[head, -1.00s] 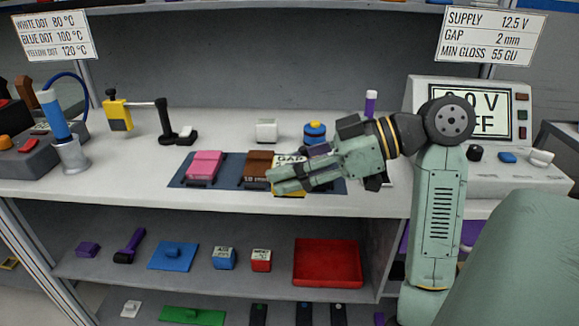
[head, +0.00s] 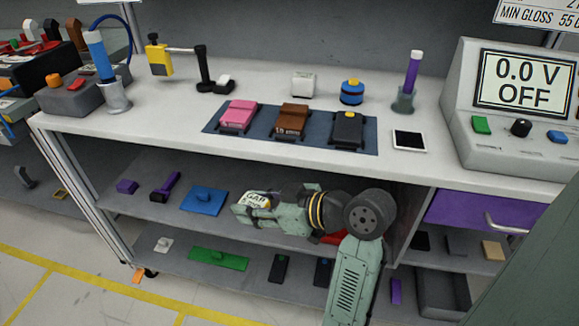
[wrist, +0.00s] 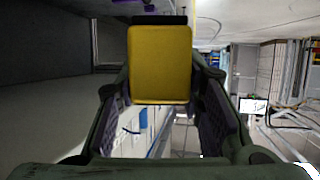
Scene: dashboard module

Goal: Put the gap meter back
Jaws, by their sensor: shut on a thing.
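The gap meter (head: 257,197) is a yellow block with a pale face lettered GAP. My gripper (head: 248,215) is shut on it and holds it in front of the upper under-shelf (head: 150,207), below the worktop edge. In the wrist view the meter's plain yellow side (wrist: 160,65) sits between my two fingers (wrist: 160,95). In the head view the fingers cover its lower part. I cannot tell how far it is from the shelf surface.
On the shelf lie a purple block (head: 127,187), a purple tool (head: 166,186) and a blue plate (head: 204,201). A red tray (head: 332,238) is mostly hidden by my arm. The worktop (head: 150,125) above holds a dark mat (head: 214,122) with three blocks.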

